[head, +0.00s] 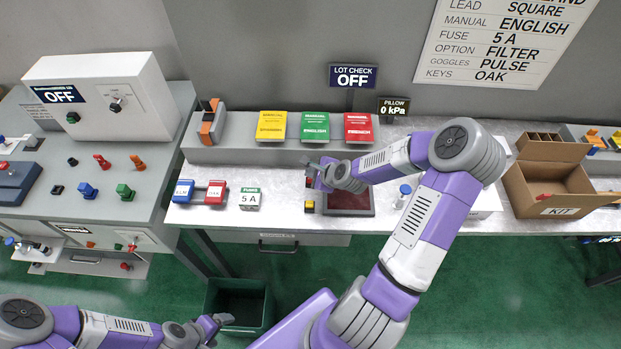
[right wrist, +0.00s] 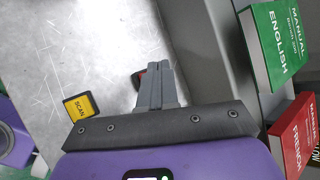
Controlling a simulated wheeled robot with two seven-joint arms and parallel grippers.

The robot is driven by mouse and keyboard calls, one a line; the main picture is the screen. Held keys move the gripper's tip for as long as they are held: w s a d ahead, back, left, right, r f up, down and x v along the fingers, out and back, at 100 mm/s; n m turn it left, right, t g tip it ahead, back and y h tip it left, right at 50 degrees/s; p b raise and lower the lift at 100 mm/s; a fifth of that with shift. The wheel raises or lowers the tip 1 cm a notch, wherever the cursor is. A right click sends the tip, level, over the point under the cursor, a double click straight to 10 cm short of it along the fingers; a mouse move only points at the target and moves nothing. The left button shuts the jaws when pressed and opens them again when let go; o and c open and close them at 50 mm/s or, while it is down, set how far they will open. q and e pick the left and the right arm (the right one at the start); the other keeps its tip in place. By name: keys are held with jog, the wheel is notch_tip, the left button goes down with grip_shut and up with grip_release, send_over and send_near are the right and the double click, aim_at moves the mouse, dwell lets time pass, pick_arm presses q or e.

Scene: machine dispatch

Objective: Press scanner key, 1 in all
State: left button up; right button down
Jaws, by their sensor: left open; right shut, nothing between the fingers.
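A small yellow key marked SCAN (right wrist: 80,107) lies on the pale worktop in the right wrist view. In the head view a small yellow piece (head: 310,205) sits at the left edge of a dark red pad (head: 349,201). My right gripper (head: 314,174) is shut and empty, above the worktop just behind the yellow key. In the right wrist view its closed fingers (right wrist: 157,82) point away from the key, which is off to their left. A small red part (right wrist: 139,76) shows partly hidden behind the fingers. My left gripper (head: 218,322) is open and empty, low at the bottom left.
Yellow, green and red manuals (head: 315,126) stand on a grey ledge behind my right gripper. A 5 A fuse box (head: 249,199) and blue and red pieces lie left. A kit carton (head: 545,190) stands right. The LOT CHECK sign (head: 353,76) reads OFF.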

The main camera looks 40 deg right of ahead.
jog(key=shift+f, duration=0.3)
jog(key=shift+f+b, duration=0.35)
jog(key=shift+f, duration=0.15)
dwell(0.6)
jog(key=shift+r, duration=0.1)
jog(key=shift+r+p, duration=0.85)
jog(key=shift+p, duration=0.15)
notch_tip(320, 180, up, 5)
jog(key=p, duration=0.5)
jog(key=shift+r, duration=0.1)
dwell(0.6)
